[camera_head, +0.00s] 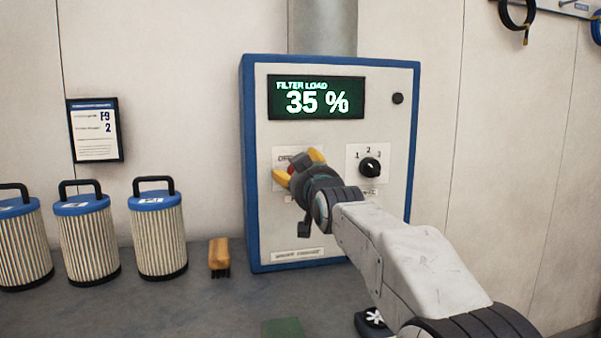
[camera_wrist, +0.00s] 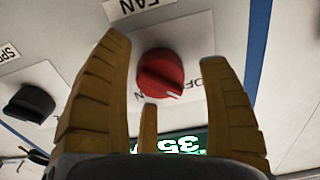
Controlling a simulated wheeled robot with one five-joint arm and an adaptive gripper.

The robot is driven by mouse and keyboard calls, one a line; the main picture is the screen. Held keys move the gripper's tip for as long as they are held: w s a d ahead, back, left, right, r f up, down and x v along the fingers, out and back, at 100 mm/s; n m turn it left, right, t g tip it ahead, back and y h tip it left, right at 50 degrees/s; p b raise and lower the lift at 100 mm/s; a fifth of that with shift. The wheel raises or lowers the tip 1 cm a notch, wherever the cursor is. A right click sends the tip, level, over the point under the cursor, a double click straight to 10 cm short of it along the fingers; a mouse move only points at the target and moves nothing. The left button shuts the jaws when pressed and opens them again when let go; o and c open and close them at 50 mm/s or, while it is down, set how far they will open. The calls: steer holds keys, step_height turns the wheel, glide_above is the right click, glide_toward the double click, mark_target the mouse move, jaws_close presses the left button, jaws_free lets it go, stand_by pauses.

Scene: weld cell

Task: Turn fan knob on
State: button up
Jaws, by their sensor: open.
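The red fan knob (camera_wrist: 160,75) sits on a white plate under a FAN label (camera_wrist: 138,5) in the wrist view, where lettering appears upside down. A white mark shows on the knob's lower right edge. In the head view only a sliver of the knob (camera_head: 291,169) shows behind my gripper (camera_head: 298,166). My gripper, also in the wrist view (camera_wrist: 165,62), is open, with its yellow fingers spread on both sides of the knob. Gaps show between the fingers and the knob. The plate's ON and OFF lettering is partly hidden by the fingers.
The blue-edged cabinet (camera_head: 246,200) has a display (camera_head: 316,98) reading FILTER LOAD 35 %. A black selector knob (camera_head: 370,167) marked 1, 2, 3 is right of my gripper; it also shows in the wrist view (camera_wrist: 30,103). Several filters (camera_head: 158,238) and a brush (camera_head: 219,256) stand left.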

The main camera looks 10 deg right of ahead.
steer(key=shift+o, duration=0.2)
steer(key=shift+w, duration=0.1)
steer(key=c, duration=1.3)
steer(key=shift+o, duration=0.2)
steer(key=shift+m, duration=0.3)
steer(key=m+b, duration=0.1)
steer(key=m, duration=0.2)
steer(key=shift+m, duration=0.3)
steer(key=m, duration=0.4)
steer(key=shift+m, duration=0.3)
steer(key=m+b, duration=0.1)
steer(key=m, duration=0.3)
steer(key=shift+r, duration=0.1)
steer(key=shift+m, duration=2.5)
